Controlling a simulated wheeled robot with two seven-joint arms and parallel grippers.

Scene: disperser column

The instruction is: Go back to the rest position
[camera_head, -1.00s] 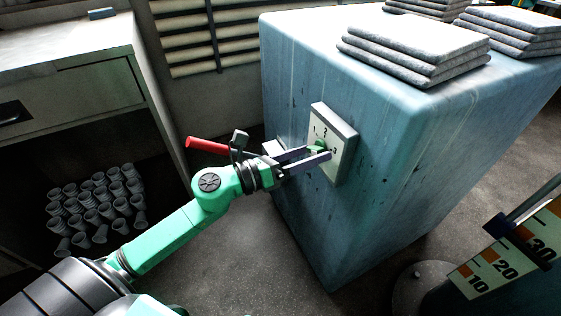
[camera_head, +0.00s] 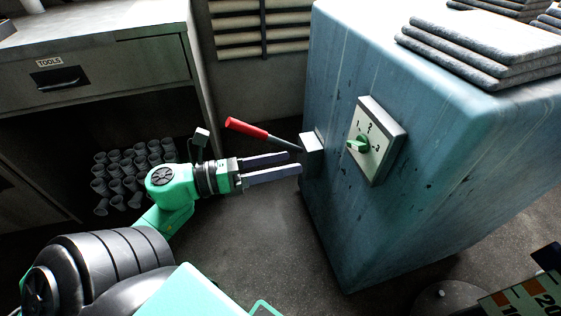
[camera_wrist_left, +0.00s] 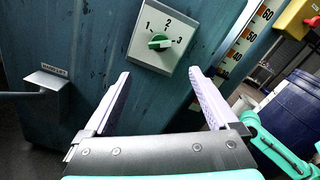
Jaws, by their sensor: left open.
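My left gripper (camera_head: 298,166) is open and empty, in front of the blue cabinet and apart from it. Its two fingers also show spread in the left wrist view (camera_wrist_left: 163,95). The green knob (camera_head: 357,146) sits on a pale dial plate marked 1, 2, 3 on the cabinet side. In the left wrist view the knob (camera_wrist_left: 160,41) lies beyond the fingers, with clear space between. A lever with a red handle (camera_head: 246,128) sticks out from a grey box (camera_head: 312,146) left of the dial, behind my gripper. My right gripper is not in view.
The blue cabinet (camera_head: 340,220) carries stacked grey slabs (camera_head: 470,50). A bench with a TOOLS drawer (camera_head: 100,72) stands at the left, with several grey cups (camera_head: 130,175) beneath. A marked scale (camera_head: 525,300) is at lower right. The floor between bench and cabinet is clear.

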